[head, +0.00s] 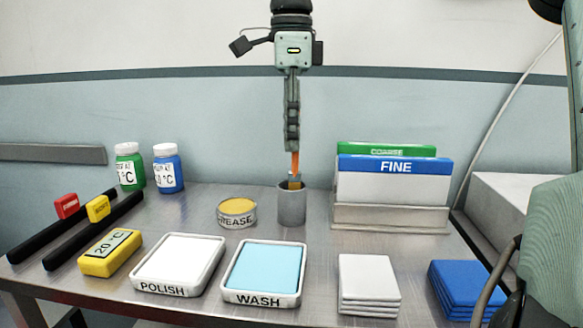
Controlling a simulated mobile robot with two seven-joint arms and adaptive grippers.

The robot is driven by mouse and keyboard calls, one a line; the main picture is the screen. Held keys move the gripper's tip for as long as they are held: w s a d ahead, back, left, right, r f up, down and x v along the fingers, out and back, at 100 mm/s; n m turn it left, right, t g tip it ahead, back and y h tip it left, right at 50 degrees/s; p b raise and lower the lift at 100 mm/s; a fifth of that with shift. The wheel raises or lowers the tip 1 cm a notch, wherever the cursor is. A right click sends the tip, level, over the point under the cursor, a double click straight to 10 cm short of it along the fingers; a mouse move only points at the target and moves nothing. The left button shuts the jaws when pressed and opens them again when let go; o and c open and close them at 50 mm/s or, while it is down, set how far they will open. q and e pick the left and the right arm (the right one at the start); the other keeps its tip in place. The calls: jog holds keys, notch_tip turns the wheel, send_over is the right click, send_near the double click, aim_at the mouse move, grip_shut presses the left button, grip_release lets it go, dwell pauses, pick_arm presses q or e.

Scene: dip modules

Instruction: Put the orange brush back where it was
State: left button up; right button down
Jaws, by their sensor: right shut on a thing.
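My right gripper (292,145) hangs pointing down at the middle of the head view, above a grey cup (292,207). It is shut on the orange brush (295,163), whose orange handle shows just below the fingertips. The brush is about upright, with its lower end at the mouth of the cup. The cup's near wall and rim make it hard to tell how far inside the brush reaches. My left gripper is not in view.
A grease tin (237,213) stands left of the cup. The polish tray (178,266) and wash tray (264,274) lie in front. A holder with coarse and fine sheets (391,189) stands close on the right.

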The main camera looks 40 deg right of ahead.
aim_at(291, 171)
jog(key=shift+f, duration=2.35)
jog(key=shift+f, duration=0.1)
